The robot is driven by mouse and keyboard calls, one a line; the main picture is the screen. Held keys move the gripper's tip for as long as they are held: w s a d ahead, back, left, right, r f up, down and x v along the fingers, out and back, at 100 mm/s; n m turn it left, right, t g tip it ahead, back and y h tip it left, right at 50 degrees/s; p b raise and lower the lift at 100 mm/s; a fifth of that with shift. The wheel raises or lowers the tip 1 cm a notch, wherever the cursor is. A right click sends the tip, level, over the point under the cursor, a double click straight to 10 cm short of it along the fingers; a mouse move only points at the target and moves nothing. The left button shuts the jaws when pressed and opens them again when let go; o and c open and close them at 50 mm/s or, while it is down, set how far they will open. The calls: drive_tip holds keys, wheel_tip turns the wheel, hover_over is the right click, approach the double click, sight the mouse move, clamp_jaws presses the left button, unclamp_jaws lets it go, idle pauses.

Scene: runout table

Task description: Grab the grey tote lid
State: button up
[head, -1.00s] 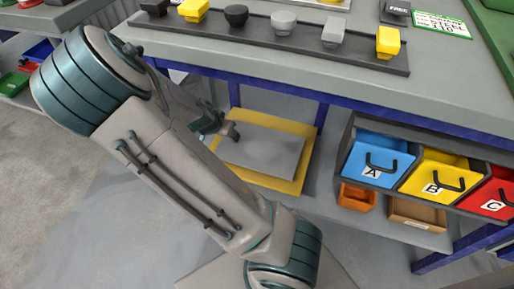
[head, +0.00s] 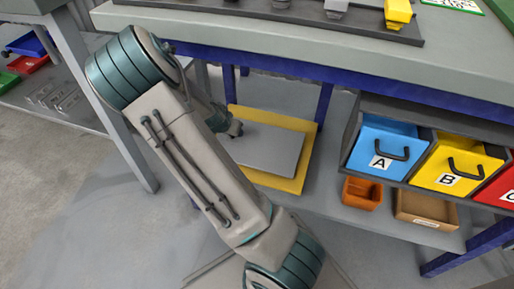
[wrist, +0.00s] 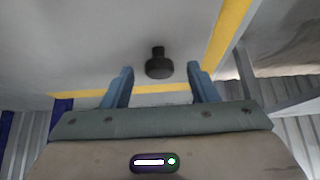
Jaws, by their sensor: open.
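The grey tote lid (head: 270,150) is a flat grey panel lying on a yellow-bordered area (head: 312,137) under the workbench, on the low shelf. My gripper (head: 236,129) is at the lid's left side in the head view, partly hidden by my own arm. In the wrist view the lid's grey surface (wrist: 90,50) fills the upper picture, with a dark round knob (wrist: 159,68) standing on it. My gripper's two blue fingers (wrist: 160,75) are apart, one to each side of the knob in the picture. I cannot tell whether they touch it or how far off it is.
The workbench top (head: 300,42) overhangs the lid, with blue legs (head: 324,103) close by. To the right are blue bin A (head: 375,140), yellow bin B (head: 450,180), a red bin (head: 495,190), an orange tray (head: 362,194) and a cardboard box (head: 425,208).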

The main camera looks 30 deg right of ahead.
drive_tip(key=shift+w+d+f, duration=0.1)
drive_tip(key=shift+d+f, duration=0.05)
drive_tip(key=shift+f, duration=0.1)
clamp_jaws()
drive_tip(key=shift+r, duration=0.1)
